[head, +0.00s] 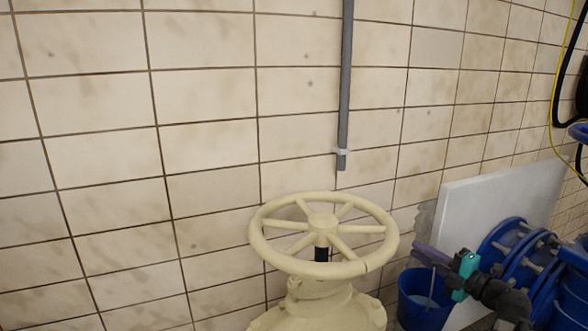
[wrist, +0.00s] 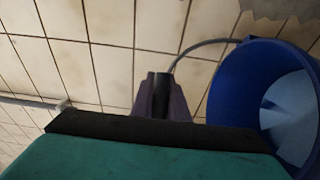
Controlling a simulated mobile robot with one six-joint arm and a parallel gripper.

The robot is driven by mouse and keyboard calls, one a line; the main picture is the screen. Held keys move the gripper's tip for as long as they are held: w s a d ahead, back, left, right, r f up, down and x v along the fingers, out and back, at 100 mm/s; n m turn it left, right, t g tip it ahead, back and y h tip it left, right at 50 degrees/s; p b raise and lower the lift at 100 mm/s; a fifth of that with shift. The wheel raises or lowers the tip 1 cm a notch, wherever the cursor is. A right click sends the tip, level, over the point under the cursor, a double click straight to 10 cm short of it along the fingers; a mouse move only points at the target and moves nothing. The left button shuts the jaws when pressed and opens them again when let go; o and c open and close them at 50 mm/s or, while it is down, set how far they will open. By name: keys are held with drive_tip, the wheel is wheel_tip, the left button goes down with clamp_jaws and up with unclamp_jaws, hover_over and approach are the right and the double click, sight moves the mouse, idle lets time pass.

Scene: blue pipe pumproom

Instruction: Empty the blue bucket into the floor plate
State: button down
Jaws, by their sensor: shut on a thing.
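The blue bucket (head: 412,311) is at the lower right in the head view, partly cut off by the frame's bottom edge. In the wrist view the bucket (wrist: 225,88) is at the right, tilted in the picture, with something pale blue inside. Its thin grey handle runs from the rim to my gripper (wrist: 162,92). My gripper, with purple fingers, is shut on the bucket's handle. In the head view my gripper (head: 430,255) is above the bucket's rim. The floor plate is not in view.
A cream handwheel (head: 280,258) on a valve body stands left of the bucket. Blue flanged piping (head: 500,248) and a pale panel (head: 480,205) are at the right. A tiled wall (head: 180,150) with a grey vertical pipe (head: 345,80) closes the back.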

drive_tip(key=s+a+f+n+g+y, duration=0.1)
drive_tip(key=a+f+n+g+y, duration=0.1)
drive_tip(key=a, duration=0.4)
drive_tip(key=a+f+n+g+y, duration=0.2)
drive_tip(key=a+y, duration=0.1)
drive_tip(key=a, duration=0.4)
drive_tip(key=shift+s+a+g, duration=0.3)
drive_tip(key=shift+s, duration=0.1)
drive_tip(key=shift+d, duration=0.1)
drive_tip(key=shift+d, duration=0.15)
drive_tip(key=shift+d+f, duration=0.1)
